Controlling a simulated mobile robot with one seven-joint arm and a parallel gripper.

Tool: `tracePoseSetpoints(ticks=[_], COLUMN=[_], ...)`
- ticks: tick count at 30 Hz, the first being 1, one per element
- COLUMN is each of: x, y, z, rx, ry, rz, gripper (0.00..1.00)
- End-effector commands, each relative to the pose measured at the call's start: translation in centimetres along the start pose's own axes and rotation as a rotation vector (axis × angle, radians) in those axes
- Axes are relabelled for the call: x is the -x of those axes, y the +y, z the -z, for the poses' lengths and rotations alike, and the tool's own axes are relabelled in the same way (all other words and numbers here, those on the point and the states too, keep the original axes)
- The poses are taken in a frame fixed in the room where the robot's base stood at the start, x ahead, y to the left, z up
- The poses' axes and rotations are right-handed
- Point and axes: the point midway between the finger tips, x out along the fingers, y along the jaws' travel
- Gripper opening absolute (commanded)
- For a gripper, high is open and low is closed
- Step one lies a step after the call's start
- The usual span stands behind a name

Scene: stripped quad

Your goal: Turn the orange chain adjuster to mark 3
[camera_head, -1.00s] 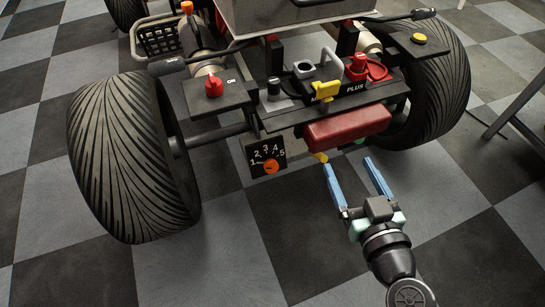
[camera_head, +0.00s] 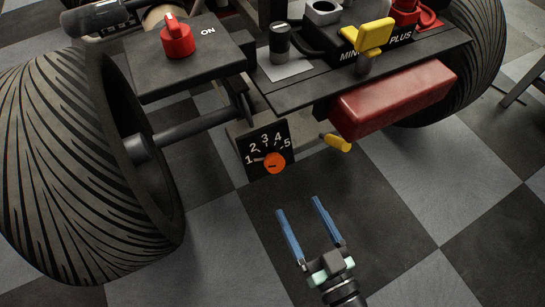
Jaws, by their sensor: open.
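The orange chain adjuster (camera_head: 275,163) is a round knob on the lower part of a black plate (camera_head: 266,143) with white marks 1 to 5. The plate hangs low at the rear of the quad. A dark line on the knob appears to point left, toward mark 1. My gripper (camera_head: 300,206), with two long blue fingers, is open and empty. It is below and slightly right of the knob in the picture, apart from it, with the fingers pointing up toward the plate.
A large tyre (camera_head: 80,170) stands left of the plate. A red box (camera_head: 393,97) and a yellow peg (camera_head: 336,143) are to the right. A black shelf with a red switch (camera_head: 177,37) and another with a yellow lever (camera_head: 373,38) overhang above. The checkered floor (camera_head: 420,200) around my gripper is clear.

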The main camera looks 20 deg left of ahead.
Motion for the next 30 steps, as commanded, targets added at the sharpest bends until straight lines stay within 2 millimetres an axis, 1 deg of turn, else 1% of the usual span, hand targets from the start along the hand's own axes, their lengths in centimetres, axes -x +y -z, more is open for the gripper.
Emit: tracePoseSetpoints(ticks=[5,9,15,18,21,30], x=[-3.4,-6.4,-10.0,-11.1,-11.7,-12.0], y=[-0.1,-0.1,-0.1,0.0,0.0,-0.1], z=[-0.3,-0.3,-0.2,-0.1,-0.1,0.0], rx=[0.003,0.003,0.002,0.002,0.000,0.000], ry=[0.001,0.001,0.002,0.000,0.000,0.000], rz=[0.006,0.005,0.004,0.003,0.001,0.001], gripper=[0.81,0.81,0.81,0.81,0.81,0.81])
